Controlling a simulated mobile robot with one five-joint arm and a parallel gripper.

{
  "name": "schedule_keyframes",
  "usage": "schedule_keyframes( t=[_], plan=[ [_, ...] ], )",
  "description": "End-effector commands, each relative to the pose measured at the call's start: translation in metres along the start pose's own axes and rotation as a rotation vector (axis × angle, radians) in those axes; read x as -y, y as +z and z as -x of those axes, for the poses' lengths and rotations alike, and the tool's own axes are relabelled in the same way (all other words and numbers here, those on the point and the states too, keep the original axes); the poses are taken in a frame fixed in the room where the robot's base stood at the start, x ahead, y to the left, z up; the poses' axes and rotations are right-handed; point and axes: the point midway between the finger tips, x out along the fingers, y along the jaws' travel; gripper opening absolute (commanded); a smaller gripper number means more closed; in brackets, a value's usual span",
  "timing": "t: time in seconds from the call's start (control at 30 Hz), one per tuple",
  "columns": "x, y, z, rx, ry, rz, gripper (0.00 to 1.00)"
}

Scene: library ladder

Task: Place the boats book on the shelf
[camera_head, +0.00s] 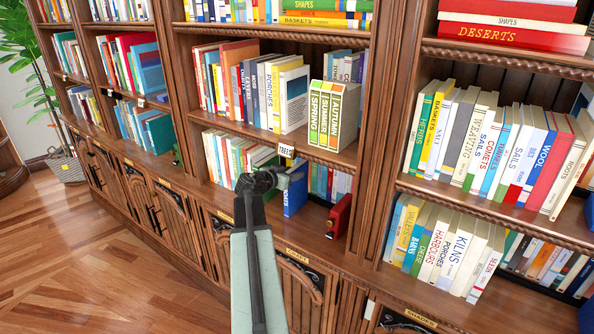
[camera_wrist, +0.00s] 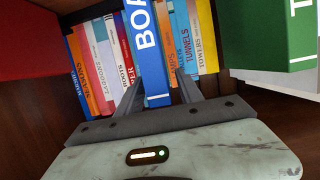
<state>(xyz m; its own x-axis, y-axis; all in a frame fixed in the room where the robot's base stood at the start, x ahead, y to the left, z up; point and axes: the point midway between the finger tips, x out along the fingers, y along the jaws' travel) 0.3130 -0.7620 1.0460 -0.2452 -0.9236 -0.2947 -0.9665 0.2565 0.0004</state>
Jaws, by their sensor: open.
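The boats book (camera_wrist: 150,60) is blue with white letters, of which only the first few show. It stands in the wrist view between the two fingers of my gripper (camera_wrist: 160,92), in front of a row of other books. The fingers are open, one on each side of its lower part; I cannot tell whether they touch it. In the head view a blue book (camera_head: 295,198) stands on the lower shelf (camera_head: 318,212), just right of my gripper (camera_head: 264,180), which partly hides the books there.
A green book (camera_wrist: 265,35) is close on the right in the wrist view. A red book (camera_head: 340,216) stands right of the blue one at the lower shelf's front. Above, the shelf holds a row of books and a seasons set (camera_head: 325,115). The wooden floor (camera_head: 120,240) is clear.

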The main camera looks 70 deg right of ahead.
Motion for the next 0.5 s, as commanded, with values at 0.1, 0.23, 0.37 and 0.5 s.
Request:
schedule_keyframes(
  t=[0.1, 0.23, 0.37, 0.5],
  plan=[
    [-0.002, -0.003, 0.037, 0.000, -0.003, 0.001, 0.43],
    [-0.001, -0.003, 0.068, 0.000, -0.004, 0.001, 0.43],
    [0.000, -0.002, 0.088, 0.000, -0.003, 0.002, 0.43],
    [0.000, -0.001, 0.097, 0.000, -0.001, 0.001, 0.43]
  ],
)
